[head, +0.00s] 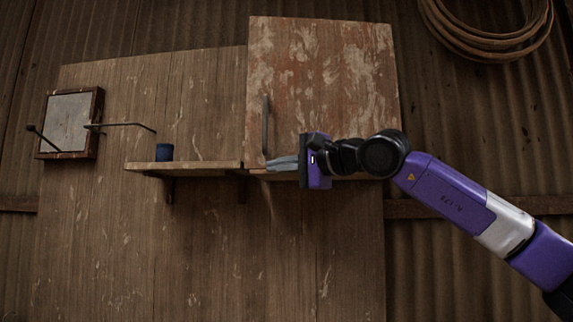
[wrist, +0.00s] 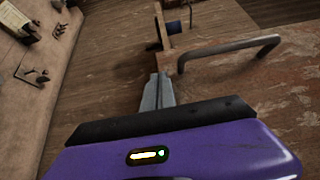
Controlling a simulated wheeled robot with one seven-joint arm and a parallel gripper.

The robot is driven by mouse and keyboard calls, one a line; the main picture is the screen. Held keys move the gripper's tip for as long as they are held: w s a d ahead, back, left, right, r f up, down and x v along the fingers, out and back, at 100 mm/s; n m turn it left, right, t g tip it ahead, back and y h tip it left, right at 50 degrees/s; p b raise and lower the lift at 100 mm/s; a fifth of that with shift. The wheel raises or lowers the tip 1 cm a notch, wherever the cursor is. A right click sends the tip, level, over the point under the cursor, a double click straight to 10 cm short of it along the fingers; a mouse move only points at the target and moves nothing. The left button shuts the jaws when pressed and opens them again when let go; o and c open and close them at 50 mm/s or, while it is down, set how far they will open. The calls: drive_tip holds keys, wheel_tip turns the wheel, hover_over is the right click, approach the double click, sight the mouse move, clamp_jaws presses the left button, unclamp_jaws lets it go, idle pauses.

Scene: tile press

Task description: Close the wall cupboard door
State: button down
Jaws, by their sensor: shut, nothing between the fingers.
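The wall cupboard door (head: 325,85) is a worn panel with flaking reddish paint, at the upper middle of the head view. Its dark bar handle (head: 265,125) stands upright along the left edge. In the wrist view the door (wrist: 255,85) fills the right side, with the handle (wrist: 230,48) above. My gripper (head: 270,163) is shut and empty at the door's lower left corner, just below the handle. The fingers (wrist: 158,92) show beside the door's edge in the wrist view. I cannot tell whether they touch it, or how far the door stands from its frame.
A wooden shelf (head: 190,166) with a blue cup (head: 164,152) is left of the door. A framed panel (head: 70,122) with thin rods is farther left. Coiled hose (head: 485,30) hangs upper right. A bench surface (wrist: 25,85) with small items shows left in the wrist view.

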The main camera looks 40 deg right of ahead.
drive_tip(key=w+d+h+p, duration=0.1)
drive_tip(key=w+d, duration=0.3)
drive_tip(key=w, duration=0.1)
drive_tip(key=shift+m, duration=0.4)
drive_tip(key=shift+s+d, duration=0.1)
